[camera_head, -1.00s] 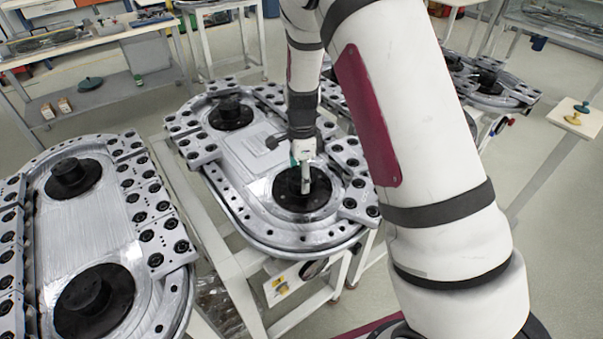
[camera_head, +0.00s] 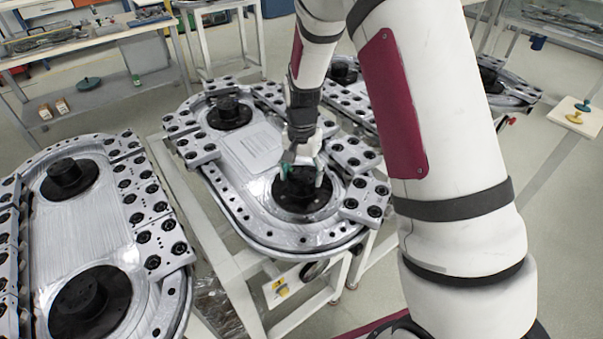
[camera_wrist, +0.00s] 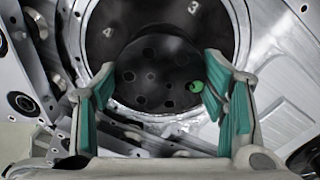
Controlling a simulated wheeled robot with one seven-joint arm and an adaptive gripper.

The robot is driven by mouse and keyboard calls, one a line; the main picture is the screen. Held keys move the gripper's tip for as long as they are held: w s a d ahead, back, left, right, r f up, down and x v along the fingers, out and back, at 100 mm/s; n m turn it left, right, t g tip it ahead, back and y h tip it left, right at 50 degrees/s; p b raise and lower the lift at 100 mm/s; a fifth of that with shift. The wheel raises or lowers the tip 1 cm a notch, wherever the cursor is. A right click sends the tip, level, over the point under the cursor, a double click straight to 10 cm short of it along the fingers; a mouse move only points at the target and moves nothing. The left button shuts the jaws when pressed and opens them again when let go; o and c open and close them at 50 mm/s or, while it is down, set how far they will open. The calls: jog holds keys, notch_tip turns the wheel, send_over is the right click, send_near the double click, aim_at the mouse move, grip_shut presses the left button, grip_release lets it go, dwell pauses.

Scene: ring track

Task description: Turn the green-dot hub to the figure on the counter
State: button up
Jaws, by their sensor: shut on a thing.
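The green-dot hub (camera_head: 297,186) is a black cylinder on a black disc at the near end of the middle ring track. In the wrist view, the hub's top face (camera_wrist: 152,80) has several round holes. Its green dot (camera_wrist: 197,87) is at the right side, close to the right finger. White figures 4 and 3 show on the black disc (camera_wrist: 135,30) above the hub. My gripper (camera_head: 302,172) is shut on the hub, with teal pads (camera_wrist: 228,105) at either side. I cannot make out a figure on any counter.
The ring track (camera_head: 240,215) has another black hub (camera_head: 230,112) at its far end. A second track (camera_head: 100,230) with two hubs stands close at the left. A small white panel with yellow (camera_head: 281,288) hangs below the middle track. Clamp blocks (camera_head: 356,155) line the rim.

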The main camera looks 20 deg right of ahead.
jog(key=n, duration=0.4)
jog(key=shift+n, duration=0.3)
jog(key=n, duration=0.3)
jog(key=shift+n+b, duration=0.3)
jog(key=shift+n, duration=0.1)
jog(key=n, duration=1)
jog(key=shift+d+n+p, duration=0.1)
jog(key=shift+n+p, duration=0.3)
jog(key=n, duration=0.4)
jog(key=shift+p, duration=0.35)
jog(key=n, duration=0.5)
jog(key=shift+p, duration=0.3)
jog(key=shift+n, duration=1.7)
